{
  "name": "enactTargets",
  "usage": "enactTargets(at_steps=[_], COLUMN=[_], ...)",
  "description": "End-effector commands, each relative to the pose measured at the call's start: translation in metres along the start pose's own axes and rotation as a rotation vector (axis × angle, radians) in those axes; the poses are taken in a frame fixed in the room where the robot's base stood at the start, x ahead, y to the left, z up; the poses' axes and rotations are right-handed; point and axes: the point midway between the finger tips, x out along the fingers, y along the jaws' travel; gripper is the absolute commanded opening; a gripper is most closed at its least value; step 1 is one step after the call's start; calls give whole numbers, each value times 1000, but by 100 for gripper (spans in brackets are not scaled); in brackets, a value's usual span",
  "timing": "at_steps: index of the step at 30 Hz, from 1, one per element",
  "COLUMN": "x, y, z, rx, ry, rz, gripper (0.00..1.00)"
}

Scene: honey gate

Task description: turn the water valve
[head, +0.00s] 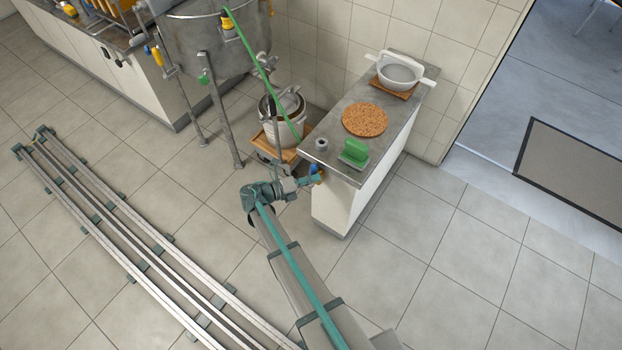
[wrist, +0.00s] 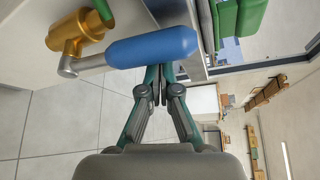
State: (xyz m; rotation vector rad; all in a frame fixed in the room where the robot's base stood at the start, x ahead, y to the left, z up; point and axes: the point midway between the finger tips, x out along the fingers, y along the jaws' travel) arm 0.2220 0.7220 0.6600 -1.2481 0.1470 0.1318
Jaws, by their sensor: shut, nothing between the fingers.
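The water valve (wrist: 82,31) has a brass body, and it shows at the upper left of the wrist view. Its lever has a bent grey metal stem and a blue grip (wrist: 150,46) that points right. My gripper (wrist: 157,74) is shut and empty, with its fingertips at the lower edge of the blue grip. The grip hides the ends of the tips, and I cannot tell whether they touch it. In the head view, my gripper (head: 313,181) is at the near end of the counter, beside the small valve (head: 315,167), which my gripper partly hides.
A green hose (head: 262,72) runs from the steel tank (head: 208,40) towards the counter. Tiled floor to the right is clear.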

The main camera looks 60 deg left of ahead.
Motion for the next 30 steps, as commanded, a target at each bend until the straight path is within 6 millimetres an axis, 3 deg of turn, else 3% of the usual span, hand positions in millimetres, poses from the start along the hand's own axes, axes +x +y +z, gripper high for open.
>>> enactTargets(at_steps=[12, 30], x=[-6, -6], y=[2, 0], z=[12, 12], rx=[3, 4], ry=[-1, -7], rz=[1, 1], gripper=[0, 0])
